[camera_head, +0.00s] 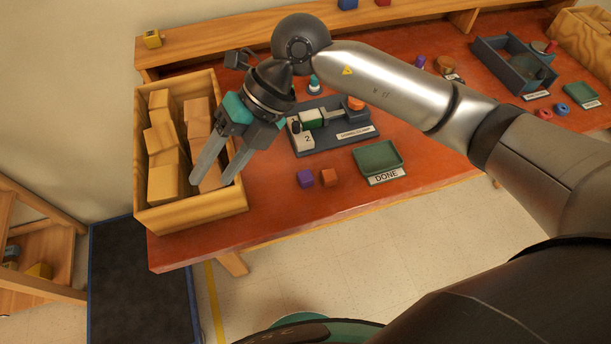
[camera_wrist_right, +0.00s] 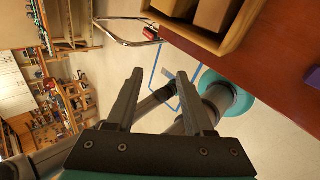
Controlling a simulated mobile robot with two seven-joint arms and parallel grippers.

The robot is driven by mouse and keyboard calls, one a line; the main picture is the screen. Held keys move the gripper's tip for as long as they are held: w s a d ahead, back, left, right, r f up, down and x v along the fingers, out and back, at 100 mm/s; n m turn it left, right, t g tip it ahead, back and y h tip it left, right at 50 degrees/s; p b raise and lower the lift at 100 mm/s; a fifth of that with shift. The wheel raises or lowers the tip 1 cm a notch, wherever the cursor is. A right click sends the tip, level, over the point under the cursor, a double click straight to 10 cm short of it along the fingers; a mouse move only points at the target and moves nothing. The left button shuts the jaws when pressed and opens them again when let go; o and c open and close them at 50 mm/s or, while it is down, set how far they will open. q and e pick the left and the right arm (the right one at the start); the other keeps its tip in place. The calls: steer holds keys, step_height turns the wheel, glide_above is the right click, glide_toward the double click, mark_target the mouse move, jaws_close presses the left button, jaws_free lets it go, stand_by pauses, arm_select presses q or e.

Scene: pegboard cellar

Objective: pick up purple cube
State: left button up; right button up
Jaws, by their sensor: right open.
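A small purple cube (camera_head: 305,178) sits on the red-brown tabletop, in front of a dark fixture and left of the green tray. An orange-brown cube (camera_head: 329,177) stands close to its right. My right gripper (camera_head: 208,180) is open and empty, its fingers over the right part of the wooden box, left of the purple cube. In the right wrist view my gripper's fingers (camera_wrist_right: 158,92) are apart with nothing between them. A purple thing (camera_wrist_right: 312,80), possibly the cube, is cut by that view's right edge. My left gripper is not in view.
The wooden box (camera_head: 193,218) of wood blocks stands at the table's left end. The dark fixture (camera_head: 308,146) stands behind the cubes. A green tray (camera_head: 378,157) with a DONE label lies right. A dark tray (camera_head: 500,72) is farther right. Tabletop before the cubes is clear.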

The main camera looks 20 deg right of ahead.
steer(key=w+d+f+t+h, duration=0.1)
steer(key=w+d+f+h, duration=0.15)
steer(key=d+h, duration=0.4)
steer(key=m+h, duration=0.2)
glide_above(306, 175)
steer(key=shift+t, duration=0.4)
steer(key=f, duration=1)
steer(key=shift+s+a, duration=0.1)
steer(key=shift+s, duration=0.1)
step_height(306, 175, down, 5)
steer(key=shift+w+r+b, duration=0.15)
steer(key=shift+b, duration=0.2)
steer(key=shift+c, duration=0.4)
jaws_close()
